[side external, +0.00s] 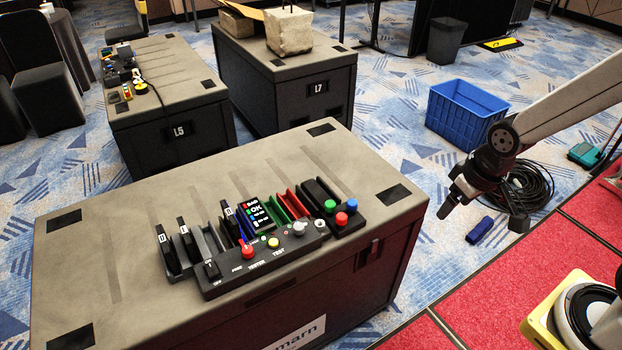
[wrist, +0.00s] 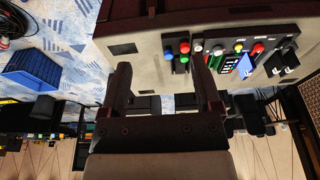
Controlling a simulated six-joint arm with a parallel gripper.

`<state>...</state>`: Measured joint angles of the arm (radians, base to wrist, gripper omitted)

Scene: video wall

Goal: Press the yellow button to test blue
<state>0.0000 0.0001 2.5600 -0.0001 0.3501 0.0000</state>
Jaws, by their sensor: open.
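The yellow button (side external: 273,242) sits on the sloped front of a black tester panel (side external: 225,285), between a red knob (side external: 247,251) and a grey knob (side external: 299,228). In the wrist view, the yellow button (wrist: 238,47) is at the upper right, beside the red knob (wrist: 258,48). A blue piece (side external: 231,222) stands upright in the slots behind the panel; it also shows in the wrist view (wrist: 244,66). My gripper (side external: 483,214) is open and empty, off the right of the case, apart from the panel.
A black box with red (side external: 341,219), green and blue buttons stands right of the panel. A lit screen (side external: 258,212) stands behind the panel. A blue crate (side external: 465,115) and a coiled cable (side external: 528,190) lie on the floor. The case top (side external: 110,235) is clear at left.

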